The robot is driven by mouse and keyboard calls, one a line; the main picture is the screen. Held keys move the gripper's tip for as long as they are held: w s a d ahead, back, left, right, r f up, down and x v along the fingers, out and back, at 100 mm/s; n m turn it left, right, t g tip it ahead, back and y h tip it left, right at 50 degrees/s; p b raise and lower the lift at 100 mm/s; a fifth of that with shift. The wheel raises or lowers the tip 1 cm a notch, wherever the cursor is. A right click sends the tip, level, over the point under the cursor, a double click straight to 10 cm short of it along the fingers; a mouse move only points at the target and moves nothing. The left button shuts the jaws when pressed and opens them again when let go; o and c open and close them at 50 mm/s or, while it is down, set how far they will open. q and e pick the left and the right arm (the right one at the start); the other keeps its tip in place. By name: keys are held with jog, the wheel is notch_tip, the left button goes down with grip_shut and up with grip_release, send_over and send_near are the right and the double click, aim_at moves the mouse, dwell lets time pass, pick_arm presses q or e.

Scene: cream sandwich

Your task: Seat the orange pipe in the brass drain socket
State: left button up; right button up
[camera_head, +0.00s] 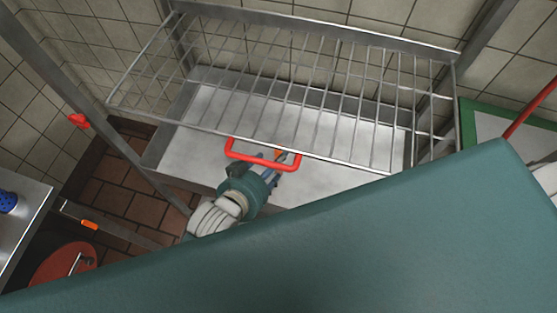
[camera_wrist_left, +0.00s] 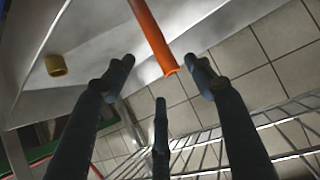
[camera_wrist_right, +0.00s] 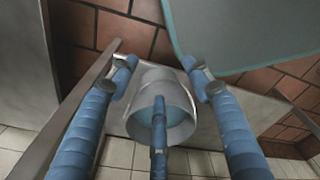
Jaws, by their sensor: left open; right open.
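The orange pipe (camera_wrist_left: 153,36) runs into the left wrist view from the top, and its open end lies between the spread fingers of my left gripper (camera_wrist_left: 158,70). The fingers stand apart around it; I cannot tell whether any touch it. The brass drain socket (camera_wrist_left: 56,65) shows as a short yellow ring on the pale surface to the left. My right gripper (camera_wrist_right: 158,70) is open and appears empty.
A wire rack (camera_head: 290,85) hangs above the pale steel shelf (camera_head: 215,145). A steel counter (camera_head: 22,215) with a blue item stands at left. A red round object (camera_head: 62,265) is below it.

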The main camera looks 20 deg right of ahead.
pick_arm(q)
jog(key=f+x, duration=0.1)
jog(key=x, duration=0.7)
jog(key=shift+a+f+p, duration=0.15)
jog(key=shift+f+p, duration=0.1)
jog(key=shift+p, duration=0.1)
jog(key=shift+c, duration=0.5)
jog(key=c, duration=1.2)
pick_arm(e)
jog(key=shift+a+r, duration=0.4)
